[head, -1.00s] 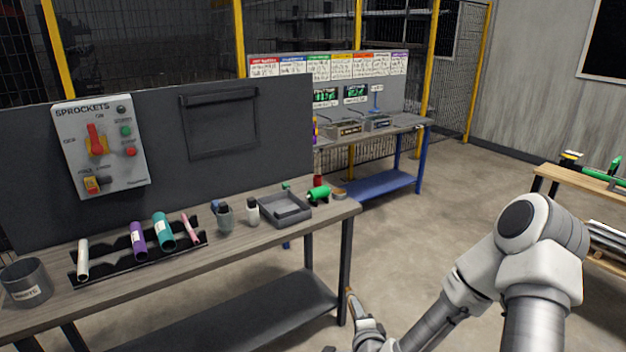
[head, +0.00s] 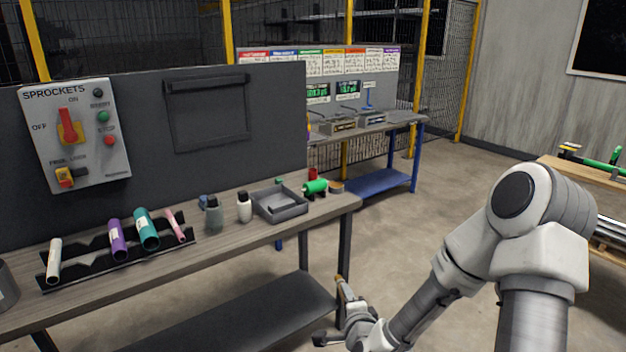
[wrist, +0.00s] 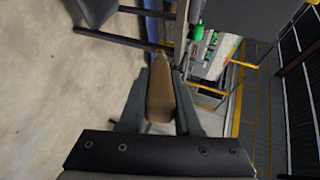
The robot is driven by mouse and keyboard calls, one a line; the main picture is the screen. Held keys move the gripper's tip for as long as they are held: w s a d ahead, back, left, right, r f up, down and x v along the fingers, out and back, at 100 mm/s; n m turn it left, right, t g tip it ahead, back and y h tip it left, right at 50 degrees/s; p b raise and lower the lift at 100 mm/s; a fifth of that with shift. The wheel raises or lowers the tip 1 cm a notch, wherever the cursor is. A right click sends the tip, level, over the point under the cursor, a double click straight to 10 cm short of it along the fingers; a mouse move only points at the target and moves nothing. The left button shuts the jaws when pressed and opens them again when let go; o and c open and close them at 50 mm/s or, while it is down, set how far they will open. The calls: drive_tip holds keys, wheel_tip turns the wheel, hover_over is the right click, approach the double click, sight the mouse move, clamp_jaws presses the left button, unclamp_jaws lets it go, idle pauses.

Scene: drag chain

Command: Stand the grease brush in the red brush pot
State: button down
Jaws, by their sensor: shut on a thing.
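My gripper (wrist: 163,85) is shut on the brown wooden handle of the grease brush (wrist: 160,100) in the wrist view. The far end of the brush is hard to make out. In the head view my gripper (head: 343,295) is low, beside the bench's right front leg and below the bench top, with a small brown bit of the brush (head: 339,280) showing. A small red cylinder, seemingly the red brush pot (head: 313,174), shows behind a green roller at the right end of the bench. Its lower part is hidden.
The bench (head: 262,233) holds a grey tray (head: 281,204), a green roller (head: 315,187), a white bottle (head: 244,207), a grey bottle (head: 213,213) and a black rack (head: 85,270) of coloured tubes. A blue-legged table (head: 385,125) stands behind.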

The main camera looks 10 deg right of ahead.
idle(0.3)
drive_tip(key=r+p, duration=0.1)
drive_tip(key=p, duration=0.2)
drive_tip(key=r+p, duration=0.2)
drive_tip(key=p, duration=0.2)
drive_tip(key=shift+s+r, duration=0.25)
drive_tip(key=shift+s, duration=0.15)
drive_tip(key=shift+s+r+p, duration=0.15)
drive_tip(key=shift+r+p, duration=0.15)
drive_tip(key=shift+p, duration=0.6)
drive_tip(key=shift+a, duration=0.1)
